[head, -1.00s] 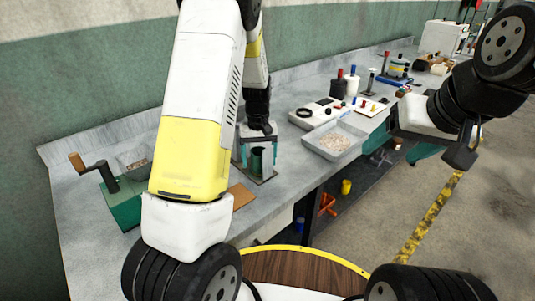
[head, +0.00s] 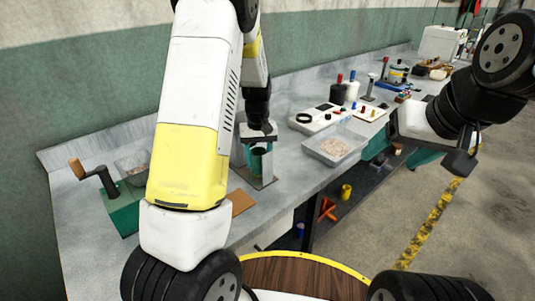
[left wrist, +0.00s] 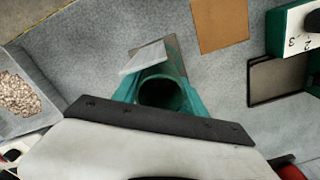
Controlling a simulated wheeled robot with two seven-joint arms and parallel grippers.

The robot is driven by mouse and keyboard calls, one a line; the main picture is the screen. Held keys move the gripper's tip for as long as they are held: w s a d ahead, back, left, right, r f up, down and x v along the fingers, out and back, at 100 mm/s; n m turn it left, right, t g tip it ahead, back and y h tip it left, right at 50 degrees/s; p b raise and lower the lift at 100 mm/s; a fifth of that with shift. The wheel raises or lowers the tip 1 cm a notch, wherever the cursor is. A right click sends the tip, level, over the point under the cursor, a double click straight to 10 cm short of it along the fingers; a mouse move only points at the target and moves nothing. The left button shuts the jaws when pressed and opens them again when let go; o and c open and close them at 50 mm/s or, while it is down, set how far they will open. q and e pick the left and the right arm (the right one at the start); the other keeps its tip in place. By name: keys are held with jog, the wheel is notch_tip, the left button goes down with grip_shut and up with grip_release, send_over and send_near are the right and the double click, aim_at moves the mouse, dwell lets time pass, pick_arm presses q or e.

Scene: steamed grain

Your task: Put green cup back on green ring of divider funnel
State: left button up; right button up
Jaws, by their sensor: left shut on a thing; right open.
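My left gripper (head: 259,146) is shut on the green cup (head: 259,162), seen small and partly covered in the head view. In the left wrist view the round dark mouth of the green cup (left wrist: 160,93) opens toward the camera between my teal fingers. The cup is at a grey metal stand on a flat base plate (head: 263,183), probably the divider funnel. A pale plate of it (left wrist: 146,57) shows beside the cup. I cannot make out the green ring, nor whether the cup touches the stand. My right gripper (head: 460,160) is open at the right, away from the bench.
A grey tray of grain (head: 336,146) stands right of the stand. A white device (head: 318,118) and bottles are behind it. A green hand-cranked mill (head: 123,207) stands at the left. A brown board (head: 241,201) lies near the bench's front edge.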

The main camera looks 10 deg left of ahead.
pick_arm(q)
jog(key=shift+r, duration=8.1)
jog(key=shift+n, duration=0.4)
jog(key=f, duration=1.8)
jog(key=shift+s+d, duration=0.1)
jog(key=shift+d, duration=0.1)
jog(key=o, duration=1.3)
jog(key=shift+f, duration=0.1)
jog(key=shift+o, duration=0.2)
